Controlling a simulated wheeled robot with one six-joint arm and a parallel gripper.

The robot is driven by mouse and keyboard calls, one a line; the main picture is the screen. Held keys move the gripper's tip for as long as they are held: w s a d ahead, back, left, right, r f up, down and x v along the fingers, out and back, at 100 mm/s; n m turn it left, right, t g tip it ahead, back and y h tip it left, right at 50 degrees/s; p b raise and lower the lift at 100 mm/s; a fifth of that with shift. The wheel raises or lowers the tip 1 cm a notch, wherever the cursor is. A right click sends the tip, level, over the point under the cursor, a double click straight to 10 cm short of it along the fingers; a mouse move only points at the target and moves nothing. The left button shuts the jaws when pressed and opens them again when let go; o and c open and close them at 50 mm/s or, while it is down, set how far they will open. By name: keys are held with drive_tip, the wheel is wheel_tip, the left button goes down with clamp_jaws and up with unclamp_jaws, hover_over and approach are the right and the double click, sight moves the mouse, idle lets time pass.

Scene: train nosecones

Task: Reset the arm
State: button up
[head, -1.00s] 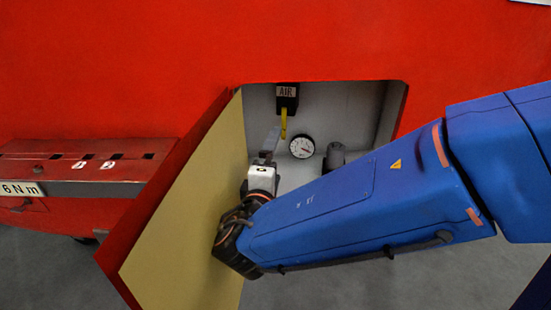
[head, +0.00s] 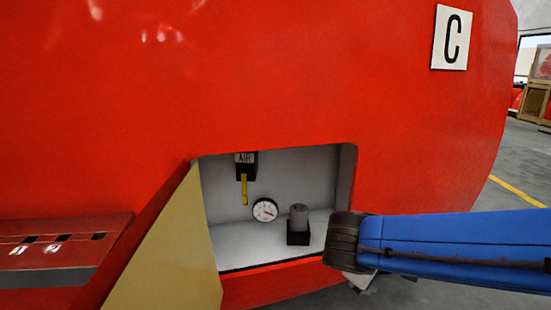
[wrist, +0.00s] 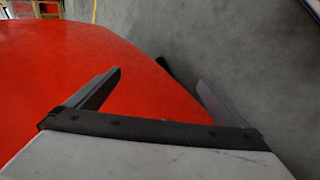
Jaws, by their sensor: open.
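My arm (head: 450,245) is the blue link reaching in from the right in the head view. Its dark wrist joint (head: 345,240) stands at the right edge of the compartment opening. In the head view my gripper is mostly hidden behind the wrist. In the wrist view my gripper (wrist: 155,92) is open, with its two grey fingers apart and nothing between them. The red nosecone surface (wrist: 90,75) and grey floor (wrist: 230,50) lie beyond the fingers.
The compartment (head: 235,240) is open, its door (head: 170,265) swung left. Inside are a yellow handle (head: 244,190) under the AIR label, a round gauge (head: 265,209) and a grey cylinder on a black base (head: 298,225). A red ledge (head: 60,250) sits at left. Floor is free at right.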

drive_tip(key=s+d+f+m+g+y, duration=0.1)
drive_tip(key=s+d+f+m+y, duration=0.1)
drive_tip(key=s+m+y, duration=0.5)
drive_tip(key=shift+s+d+f+g, duration=0.15)
drive_tip(key=shift+s+d+g, duration=0.35)
drive_tip(key=shift+s, duration=2.8)
